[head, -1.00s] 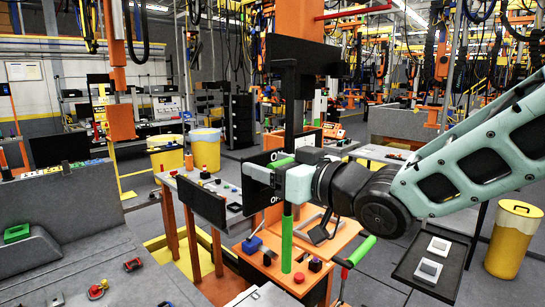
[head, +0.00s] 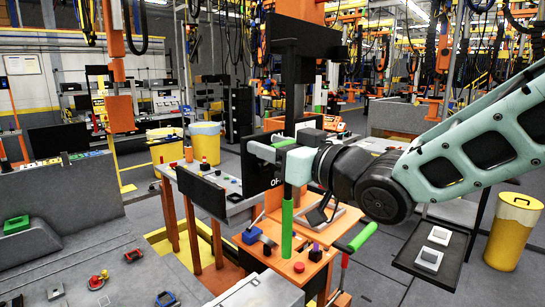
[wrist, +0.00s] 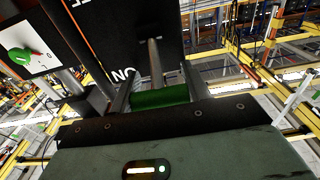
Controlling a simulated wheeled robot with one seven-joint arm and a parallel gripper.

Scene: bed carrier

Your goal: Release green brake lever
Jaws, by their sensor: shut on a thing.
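The green brake lever (wrist: 160,98) shows as a short green bar between my fingers in the wrist view. In the head view a green piece (head: 284,143) shows at the upper edge of my gripper (head: 283,158), which is shut on it. My gripper covers much of it. Black panels with white lettering, one reading "ON" (wrist: 122,75), stand right beyond my fingers.
An orange stand (head: 318,262) with several small controls lies below my gripper. A second green-tipped handle (head: 362,237) sticks out to its right. A dark tray (head: 452,262) and a yellow bin (head: 512,237) are at the right. A grey control table (head: 230,193) stands at the left.

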